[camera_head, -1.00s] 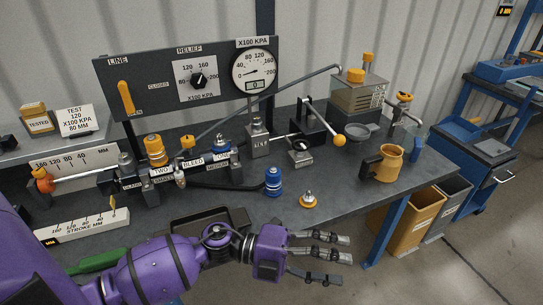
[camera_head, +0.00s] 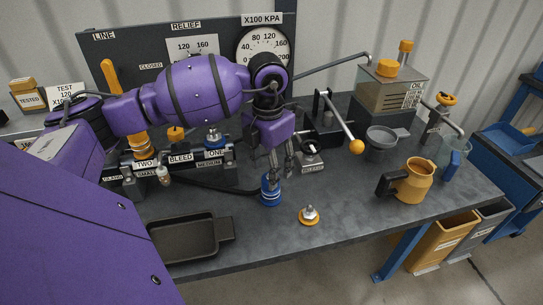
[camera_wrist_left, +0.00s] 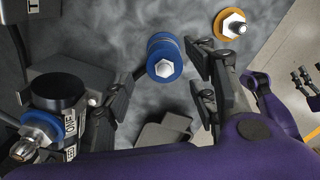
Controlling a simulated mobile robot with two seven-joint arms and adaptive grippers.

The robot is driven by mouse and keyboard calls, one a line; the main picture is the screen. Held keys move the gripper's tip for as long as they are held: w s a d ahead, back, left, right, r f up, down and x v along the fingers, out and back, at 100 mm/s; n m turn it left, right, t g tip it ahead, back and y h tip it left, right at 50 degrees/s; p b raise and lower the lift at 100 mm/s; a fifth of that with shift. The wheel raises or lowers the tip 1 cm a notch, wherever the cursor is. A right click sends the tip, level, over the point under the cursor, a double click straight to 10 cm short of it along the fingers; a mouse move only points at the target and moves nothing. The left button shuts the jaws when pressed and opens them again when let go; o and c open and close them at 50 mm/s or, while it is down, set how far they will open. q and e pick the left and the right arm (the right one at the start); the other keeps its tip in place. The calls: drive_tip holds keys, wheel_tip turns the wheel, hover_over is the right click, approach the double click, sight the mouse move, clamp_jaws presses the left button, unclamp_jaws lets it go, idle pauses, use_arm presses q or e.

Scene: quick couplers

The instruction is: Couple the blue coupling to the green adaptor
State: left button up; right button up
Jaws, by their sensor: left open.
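The blue coupling (camera_head: 270,190) stands upright on the bench at the end of a black hose. It also shows in the left wrist view (camera_wrist_left: 164,57), hex end toward the camera. My left gripper (camera_head: 279,165) is open, pointing down just above the coupling, with its fingers on either side of it in the wrist view. I see no green adaptor; a blue-ringed metal nipple (camera_head: 213,137) sits on the block at "ONE", and an orange-ringed one (camera_head: 309,215) stands loose on the bench. Purple parts with dark fingers, likely my right gripper (camera_wrist_left: 307,84), show at the wrist view's right edge.
A black tray (camera_head: 183,239) lies at the front left. The bench front around the loose nipple is clear.

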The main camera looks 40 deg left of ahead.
sight(266, 194)
use_arm(q)
wheel_tip(266, 194, down, 4)
drive_tip(key=shift+r, duration=0.15)
drive_tip(key=shift+f, duration=0.5)
drive_tip(key=c, duration=1.1)
drive_tip(key=o, duration=0.5)
drive_tip(key=c, duration=0.7)
drive_tip(key=shift+r, duration=0.15)
use_arm(e)
drive_tip(key=shift+w+r, duration=0.3)
